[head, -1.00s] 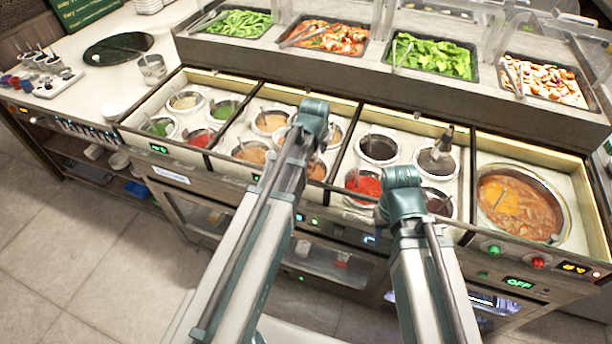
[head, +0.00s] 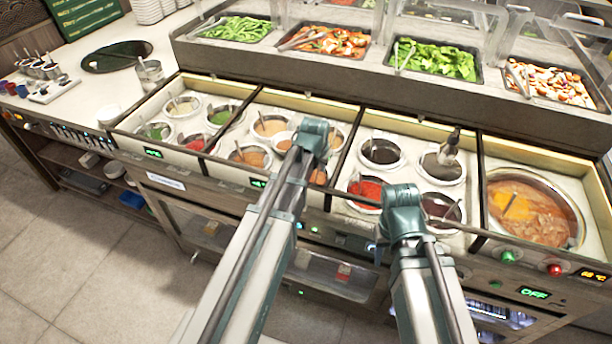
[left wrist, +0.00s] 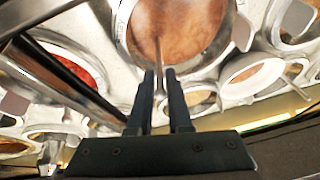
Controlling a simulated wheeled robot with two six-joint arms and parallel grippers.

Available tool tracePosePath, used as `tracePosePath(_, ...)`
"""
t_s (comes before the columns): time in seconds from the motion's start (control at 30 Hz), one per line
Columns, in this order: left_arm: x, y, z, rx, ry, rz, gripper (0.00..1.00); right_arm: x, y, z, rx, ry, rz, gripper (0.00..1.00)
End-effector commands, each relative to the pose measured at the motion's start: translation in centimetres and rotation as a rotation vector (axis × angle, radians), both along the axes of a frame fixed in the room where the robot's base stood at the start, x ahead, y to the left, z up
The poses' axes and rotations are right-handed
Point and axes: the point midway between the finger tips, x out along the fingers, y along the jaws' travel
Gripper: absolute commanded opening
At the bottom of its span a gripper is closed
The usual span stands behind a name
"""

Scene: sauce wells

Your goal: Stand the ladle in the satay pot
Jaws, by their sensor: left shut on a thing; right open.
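In the left wrist view my left gripper (left wrist: 160,75) is shut on the thin handle of the ladle (left wrist: 158,50). The handle points into a round pot (left wrist: 122,38) of orange-brown sauce; whether the ladle's bowl touches the sauce I cannot tell. A marking on the pot's rim is unreadable. In the head view the left arm covers its gripper. That arm reaches over the section of brown and orange sauce pots, where one pot (head: 318,176) shows partly behind it. I cannot tell which pot is satay. My right gripper is hidden behind its arm.
A red sauce pot (head: 366,190) and dark sauce pots (head: 381,152) stand in the section to the right. A dark divider (head: 345,155) separates the sections. A large soup pot (head: 535,210) is at far right. Raised food trays (head: 435,60) run along the back.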

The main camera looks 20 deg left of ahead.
Motion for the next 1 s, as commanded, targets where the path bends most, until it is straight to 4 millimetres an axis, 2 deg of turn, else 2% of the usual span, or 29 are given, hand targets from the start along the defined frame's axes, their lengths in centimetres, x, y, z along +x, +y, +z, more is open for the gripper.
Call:
tracePosePath(0.67, -0.02, 0.01, -0.42, 0.000, 0.001, 0.000, 0.00, 0.00, 0.00, -0.41, 0.000, 0.000, 0.000, 0.50)
tracePosePath(0.7, -0.02, 0.01, -0.42, 0.000, 0.001, 0.000, 0.23, 0.00, 0.00, -0.41, 0.000, 0.000, 0.000, 0.50)
tracePosePath(0.87, -0.02, 0.01, -0.42, 0.000, 0.001, 0.000, 0.52, 0.00, 0.00, -0.41, 0.000, 0.000, 0.000, 0.50)
tracePosePath(1.0, 0.00, 0.00, -0.41, 0.000, 0.000, 0.000, 0.52, 0.00, 0.00, -0.40, 0.000, 0.000, 0.000, 0.50)
